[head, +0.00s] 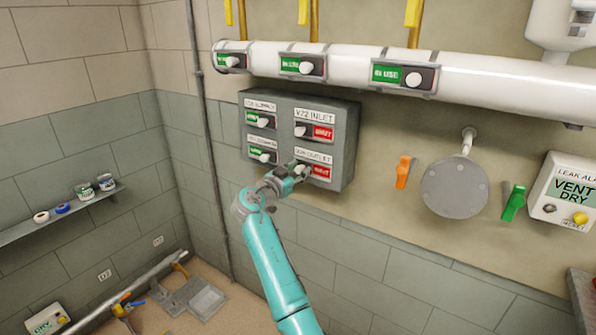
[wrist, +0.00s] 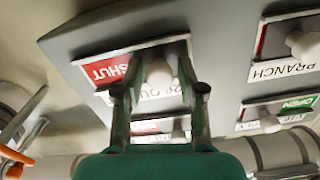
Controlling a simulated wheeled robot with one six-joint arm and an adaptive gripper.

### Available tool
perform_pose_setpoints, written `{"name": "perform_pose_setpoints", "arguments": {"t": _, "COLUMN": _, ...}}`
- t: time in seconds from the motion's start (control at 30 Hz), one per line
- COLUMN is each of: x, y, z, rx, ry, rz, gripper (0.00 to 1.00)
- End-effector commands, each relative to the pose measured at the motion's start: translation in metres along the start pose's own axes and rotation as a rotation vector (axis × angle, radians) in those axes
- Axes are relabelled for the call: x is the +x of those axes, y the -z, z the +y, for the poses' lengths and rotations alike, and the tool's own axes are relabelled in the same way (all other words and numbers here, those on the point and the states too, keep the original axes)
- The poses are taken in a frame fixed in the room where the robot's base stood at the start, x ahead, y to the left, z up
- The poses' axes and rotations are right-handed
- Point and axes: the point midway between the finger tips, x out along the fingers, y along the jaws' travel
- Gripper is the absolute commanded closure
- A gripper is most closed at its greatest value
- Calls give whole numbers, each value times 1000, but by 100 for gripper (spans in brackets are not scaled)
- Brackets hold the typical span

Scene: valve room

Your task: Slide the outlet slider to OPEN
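The outlet slider (head: 320,171) is at the lower right of the grey panel in the head view, under a label reading OUTLET. Its red SHUT field shows, to the right of the knob. In the wrist view, which is upside down, the slider's pale round knob (wrist: 158,72) stands beside the red SHUT field (wrist: 104,71). My gripper (head: 294,172) is at the slider in the head view and partly covers it. In the wrist view my gripper (wrist: 158,88) is open, with one finger on each side of the knob; small gaps seem to show. The label is partly hidden.
The grey panel (head: 347,140) also carries the V22 INLET slider (head: 314,131), showing SHUT, and two left-hand sliders (head: 260,119) showing green. A white pipe (head: 480,80) with more sliders runs above. An orange handle (head: 403,171) and grey disc (head: 455,188) are to the right.

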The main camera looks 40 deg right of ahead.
Motion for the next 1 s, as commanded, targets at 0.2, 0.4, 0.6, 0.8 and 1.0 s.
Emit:
{"name": "perform_pose_setpoints", "arguments": {"t": 0.2, "x": 0, "y": 0, "z": 0, "rx": 0, "ry": 0, "rz": 0, "gripper": 100}}
{"name": "perform_pose_setpoints", "arguments": {"t": 0.4, "x": 0, "y": 0, "z": 5, "rx": -1, "ry": -1, "rz": 0, "gripper": 100}}
{"name": "perform_pose_setpoints", "arguments": {"t": 0.6, "x": 1, "y": 6, "z": 36, "rx": 0, "ry": -3, "rz": 0, "gripper": 100}}
{"name": "perform_pose_setpoints", "arguments": {"t": 0.8, "x": 0, "y": 11, "z": 60, "rx": -1, "ry": -1, "rz": -1, "gripper": 100}}
{"name": "perform_pose_setpoints", "arguments": {"t": 1.0, "x": 0, "y": 12, "z": 64, "rx": -1, "ry": -2, "rz": 0, "gripper": 100}}
